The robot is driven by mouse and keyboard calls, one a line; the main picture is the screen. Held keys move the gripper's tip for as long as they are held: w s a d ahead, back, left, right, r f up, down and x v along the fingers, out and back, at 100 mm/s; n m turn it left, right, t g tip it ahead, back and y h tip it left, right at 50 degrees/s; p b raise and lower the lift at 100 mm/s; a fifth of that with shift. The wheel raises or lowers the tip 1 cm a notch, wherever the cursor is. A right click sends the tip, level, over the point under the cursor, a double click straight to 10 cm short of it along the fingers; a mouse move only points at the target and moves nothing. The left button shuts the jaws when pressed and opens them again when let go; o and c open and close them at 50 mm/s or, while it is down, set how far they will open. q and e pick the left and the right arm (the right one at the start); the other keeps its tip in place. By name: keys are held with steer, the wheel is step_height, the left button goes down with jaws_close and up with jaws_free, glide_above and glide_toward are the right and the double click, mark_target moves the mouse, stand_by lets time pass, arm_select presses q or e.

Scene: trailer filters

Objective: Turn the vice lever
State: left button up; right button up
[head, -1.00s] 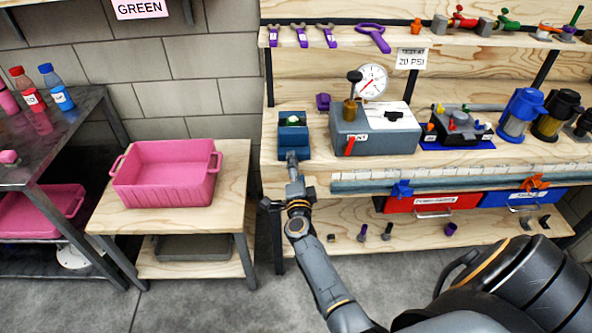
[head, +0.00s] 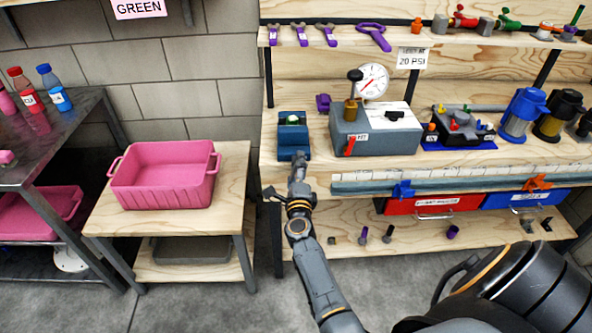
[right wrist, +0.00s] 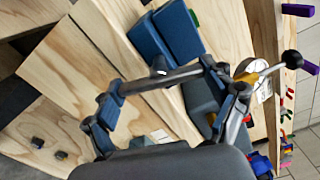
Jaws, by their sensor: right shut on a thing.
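The blue vice (head: 293,143) stands at the left front edge of the workbench, with a small green and white thing between its jaws. In the right wrist view the blue vice body (right wrist: 150,42) is at the top. A metal bar, the vice lever (right wrist: 182,74), crosses in front of it. My right gripper (head: 299,166) is at the front of the vice. In the right wrist view the right gripper (right wrist: 160,80) has its fingers at the two ends of the lever, shut on it. The lever is hidden by the gripper in the head view. My left gripper is out of view.
A grey box with a gauge (head: 375,138) stands right of the vice. A ruler strip (head: 450,178) runs along the bench front, above the red bin (head: 430,204) and blue bin (head: 522,199). A pink crate (head: 163,180) is on the low table to the left.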

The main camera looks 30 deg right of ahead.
stand_by(0.3)
steer(key=o, duration=1)
